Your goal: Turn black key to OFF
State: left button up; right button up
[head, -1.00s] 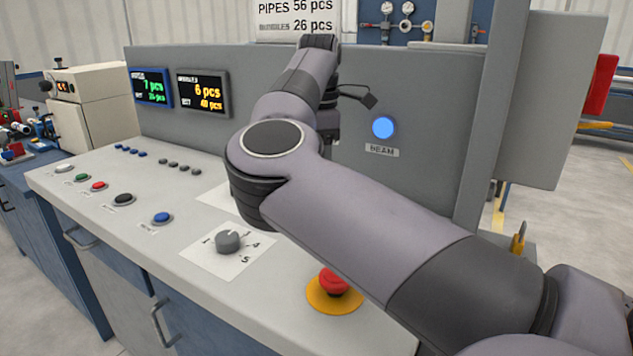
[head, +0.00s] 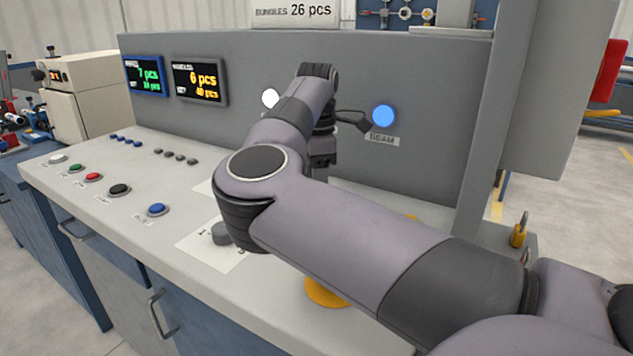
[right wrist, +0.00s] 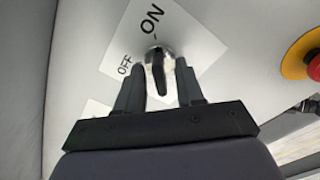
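The black key (right wrist: 158,72) sits in a silver lock (right wrist: 160,54) on a white label plate (right wrist: 175,27) marked ON and OFF in the right wrist view. My right gripper (right wrist: 159,72) is open, with one finger on each side of the key. My left gripper is not in view.
The console (head: 90,192) carries several push buttons, a grey rotary knob (head: 222,233) beside my arm and a red emergency button (right wrist: 314,66) on a yellow base (head: 325,292). A blue BEAM lamp (head: 384,116) and a white lamp (head: 270,98) are on the upright panel.

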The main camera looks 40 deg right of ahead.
grip_shut()
jog(key=shift+n, duration=0.3)
jog(key=n, duration=0.3)
jog(key=shift+n, duration=0.4)
jog(key=n, duration=0.4)
jog(key=shift+n, duration=0.3)
jog(key=n, duration=0.8)
jog(key=shift+r+n+b, duration=0.1)
jog(key=shift+n+b, duration=0.2)
jog(key=shift+b, duration=0.1)
jog(key=shift+n, duration=0.3)
